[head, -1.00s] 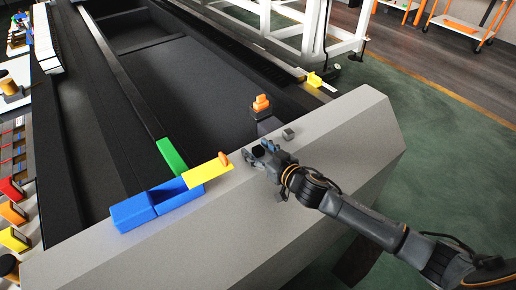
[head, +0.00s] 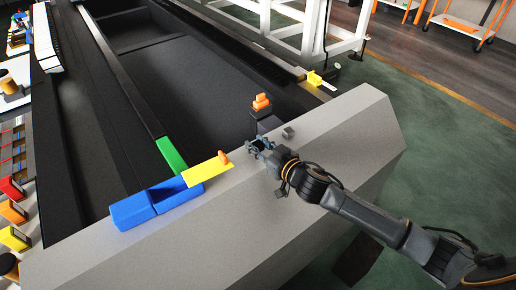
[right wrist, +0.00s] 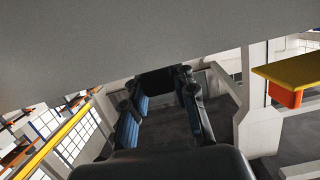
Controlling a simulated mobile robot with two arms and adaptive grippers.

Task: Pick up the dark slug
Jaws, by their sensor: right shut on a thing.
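The dark slug (right wrist: 156,82) is a small, near-black block. In the right wrist view it sits between the tips of my right gripper (right wrist: 158,88), with a finger on each side. In the head view my right gripper (head: 257,148) is at the rear edge of the grey ledge, shut on the slug, which the fingers mostly hide there. I cannot tell how far the slug is above the ledge. My left gripper is in neither view.
A grey cube (head: 288,132) stands on the ledge (head: 345,140) just right of the gripper. A black post with an orange top (head: 261,103) stands behind. Blue bins (head: 134,211), a yellow plate (head: 208,168) and a green strip (head: 171,155) lie left. The ledge's right end is clear.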

